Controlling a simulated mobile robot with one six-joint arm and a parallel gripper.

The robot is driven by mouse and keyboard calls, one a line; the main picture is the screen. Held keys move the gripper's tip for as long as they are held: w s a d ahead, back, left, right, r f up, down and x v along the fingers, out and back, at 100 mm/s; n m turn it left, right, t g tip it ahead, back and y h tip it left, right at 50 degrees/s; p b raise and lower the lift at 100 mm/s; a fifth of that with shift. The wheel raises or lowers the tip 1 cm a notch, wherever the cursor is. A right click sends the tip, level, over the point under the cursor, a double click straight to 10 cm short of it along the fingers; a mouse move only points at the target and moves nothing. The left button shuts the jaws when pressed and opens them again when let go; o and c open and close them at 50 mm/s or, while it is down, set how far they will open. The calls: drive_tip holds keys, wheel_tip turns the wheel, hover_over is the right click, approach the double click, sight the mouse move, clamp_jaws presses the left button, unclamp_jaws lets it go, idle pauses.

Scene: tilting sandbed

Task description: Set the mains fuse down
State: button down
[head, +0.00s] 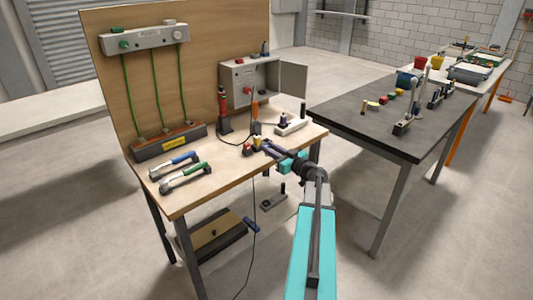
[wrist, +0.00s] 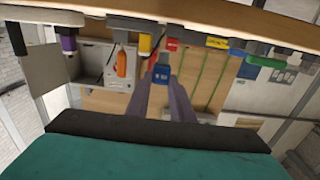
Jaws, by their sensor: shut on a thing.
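My gripper (head: 265,146) is over the front right part of the wooden workbench (head: 228,176). In the wrist view, its two grey-purple fingers (wrist: 161,88) are shut on a small blue block with a pale mark, which I take as the mains fuse (wrist: 161,73). The fuse is hard to make out in the head view, where the fingers and small red and yellow things overlap. I cannot tell whether its underside touches the bench.
An open grey metal box (head: 237,86) stands at the back of the bench. A red screwdriver-like tool (head: 222,108) stands before it. Two clamp-like tools (head: 185,178) lie at the front left. A dark table (head: 390,130) stands to the right. Bench wood between is clear.

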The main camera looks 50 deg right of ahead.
drive_tip(key=shift+w+a, duration=0.1)
drive_tip(key=shift+w, duration=0.5)
drive_tip(key=shift+w+a, duration=0.1)
drive_tip(key=shift+w, duration=0.5)
drive_tip(key=shift+f+p, duration=0.45)
drive_tip(key=shift+f, duration=1.4)
drive_tip(key=shift+f, duration=0.1)
drive_tip(key=c, duration=1.6)
unclamp_jaws()
drive_tip(key=shift+o, duration=0.2)
